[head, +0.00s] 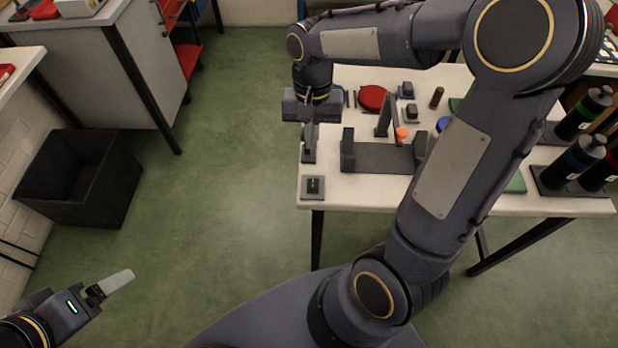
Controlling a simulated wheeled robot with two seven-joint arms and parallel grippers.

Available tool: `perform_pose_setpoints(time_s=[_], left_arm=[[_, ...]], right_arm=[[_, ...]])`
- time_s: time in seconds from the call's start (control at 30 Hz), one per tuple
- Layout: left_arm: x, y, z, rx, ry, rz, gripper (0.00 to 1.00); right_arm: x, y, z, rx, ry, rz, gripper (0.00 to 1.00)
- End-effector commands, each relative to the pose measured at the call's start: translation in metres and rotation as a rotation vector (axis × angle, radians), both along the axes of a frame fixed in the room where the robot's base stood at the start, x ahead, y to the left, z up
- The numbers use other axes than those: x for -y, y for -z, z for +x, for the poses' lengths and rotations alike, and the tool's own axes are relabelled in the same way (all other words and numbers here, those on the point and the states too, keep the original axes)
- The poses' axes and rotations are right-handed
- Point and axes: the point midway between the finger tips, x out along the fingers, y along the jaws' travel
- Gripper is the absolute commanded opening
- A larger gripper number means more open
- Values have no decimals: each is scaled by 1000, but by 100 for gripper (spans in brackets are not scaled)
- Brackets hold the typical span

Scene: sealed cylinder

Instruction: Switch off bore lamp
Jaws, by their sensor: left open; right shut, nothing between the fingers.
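A small dark switch box (313,186) with a light mark on its top sits at the front left corner of the white table (400,192). I cannot make out its lever position. My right gripper (309,146) points down just behind it, shut and empty, over a second small dark block (308,156) that it partly hides. I cannot tell whether the fingers touch that block. A dark grey cradle (383,157) stands to the right. No lit lamp can be made out. My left gripper (118,282) is at the bottom left, open and empty, away from the table.
A red disc (372,97), an orange-capped item (401,134) and small black blocks (409,88) lie further back. Black bottles (583,112) stand at the right. A black bin (80,180) is on the green floor. My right arm hides much of the table.

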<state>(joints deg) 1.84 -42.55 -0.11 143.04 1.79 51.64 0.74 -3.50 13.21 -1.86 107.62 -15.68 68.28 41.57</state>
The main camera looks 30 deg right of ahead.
Motion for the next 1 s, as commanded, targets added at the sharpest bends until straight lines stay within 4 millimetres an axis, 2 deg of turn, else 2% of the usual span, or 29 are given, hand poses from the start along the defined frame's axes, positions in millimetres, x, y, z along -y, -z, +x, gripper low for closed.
perform_pose_setpoints(time_s=[0.17, 0.5, 0.7, 0.83, 1.0], left_arm=[[0, 0, 0, 0, 0, 0, 83], [0, -1, 0, 0, 0, 0, 83], [0, -3, 0, 0, 0, 0, 83], [0, -4, 0, 0, 0, 0, 83], [0, -4, 0, 0, 0, 0, 83]], right_arm=[[-1, 18, -4, -6, -2, -1, 0], [-7, 89, -13, -8, -1, 0, 0], [-10, 121, -18, -5, -1, 1, 0], [-11, 132, -19, -2, 0, 0, 0], [-11, 137, -19, 0, 0, 1, 0]])
